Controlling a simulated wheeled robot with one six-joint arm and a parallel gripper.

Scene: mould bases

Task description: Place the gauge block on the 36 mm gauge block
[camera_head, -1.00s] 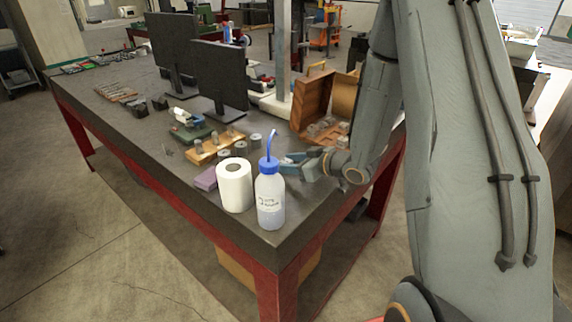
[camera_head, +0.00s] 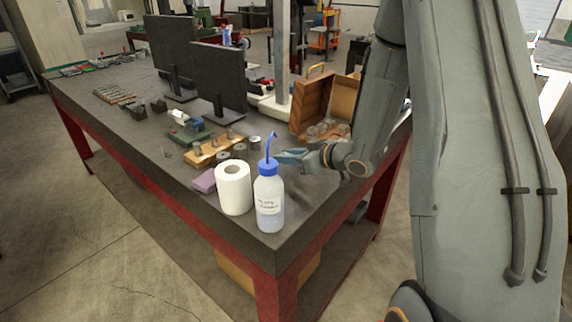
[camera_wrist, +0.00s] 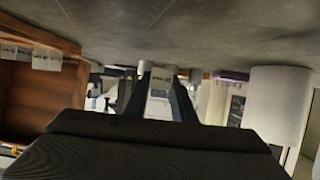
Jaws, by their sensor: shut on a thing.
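My gripper (camera_head: 290,156) is at the right end of the bench in the head view, just behind the wash bottle's blue spout, a little above the bench top. Its blue-grey fingers also show in the wrist view (camera_wrist: 161,85), shut on a small light grey gauge block (camera_wrist: 160,82). In the head view the held block is too small to tell apart. Grey metal pieces (camera_head: 254,142) stand on the bench left of the gripper, beside a wooden holder (camera_head: 203,160) with small pieces on it. I cannot tell which one is the 36 mm gauge block.
A wash bottle (camera_head: 269,205) and a white paper roll (camera_head: 234,190) stand in front of the gripper, with a purple block (camera_head: 205,181) beside them. An open wooden box (camera_head: 313,103) with clear pieces stands behind. Two dark monitors (camera_head: 219,77) are farther left.

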